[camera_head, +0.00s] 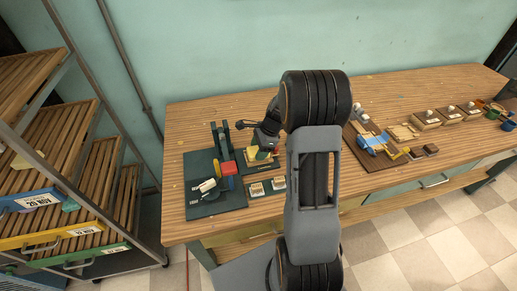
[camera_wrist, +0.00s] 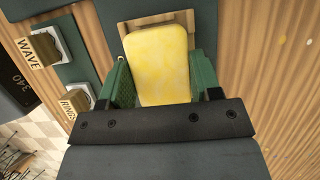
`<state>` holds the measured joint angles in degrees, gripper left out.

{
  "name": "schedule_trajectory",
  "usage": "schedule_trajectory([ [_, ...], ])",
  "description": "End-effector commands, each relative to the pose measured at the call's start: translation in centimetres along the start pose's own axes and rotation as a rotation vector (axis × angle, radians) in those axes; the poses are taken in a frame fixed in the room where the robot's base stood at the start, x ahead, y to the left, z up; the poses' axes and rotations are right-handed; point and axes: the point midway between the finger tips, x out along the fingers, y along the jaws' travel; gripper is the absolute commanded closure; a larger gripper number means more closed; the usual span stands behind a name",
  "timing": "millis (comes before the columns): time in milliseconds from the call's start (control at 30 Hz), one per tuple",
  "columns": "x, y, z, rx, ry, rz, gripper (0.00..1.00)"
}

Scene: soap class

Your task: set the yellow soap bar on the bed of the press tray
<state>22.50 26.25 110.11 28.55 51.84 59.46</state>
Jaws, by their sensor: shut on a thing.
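The yellow soap bar (camera_wrist: 160,62) is large in the wrist view, upright in the picture between the green fingers of my gripper (camera_wrist: 162,84). My gripper is shut on its sides. In the head view the soap bar (camera_head: 262,155) shows small beside my gripper (camera_head: 256,153), partly hidden by my arm. A pale wooden piece (camera_wrist: 128,25) with a raised edge shows behind the bar's far end; it may be the press tray's bed. I cannot tell whether the bar touches it. The dark green press (camera_head: 222,142) stands left of my gripper.
Two small blocks (camera_head: 267,187) lie near the front edge. A shelf rack (camera_head: 60,150) stands left; a brown board (camera_head: 370,155) with tools lies right.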

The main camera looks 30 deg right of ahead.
Motion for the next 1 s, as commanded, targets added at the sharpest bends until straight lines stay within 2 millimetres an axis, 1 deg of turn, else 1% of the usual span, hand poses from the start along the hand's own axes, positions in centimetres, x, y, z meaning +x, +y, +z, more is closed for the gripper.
schedule_trajectory([
  [700,0.84,0.01,-0.34,0.000,0.000,0.000,0.68],
  [1000,0.89,0.01,-0.36,0.000,0.000,0.000,0.68],
])
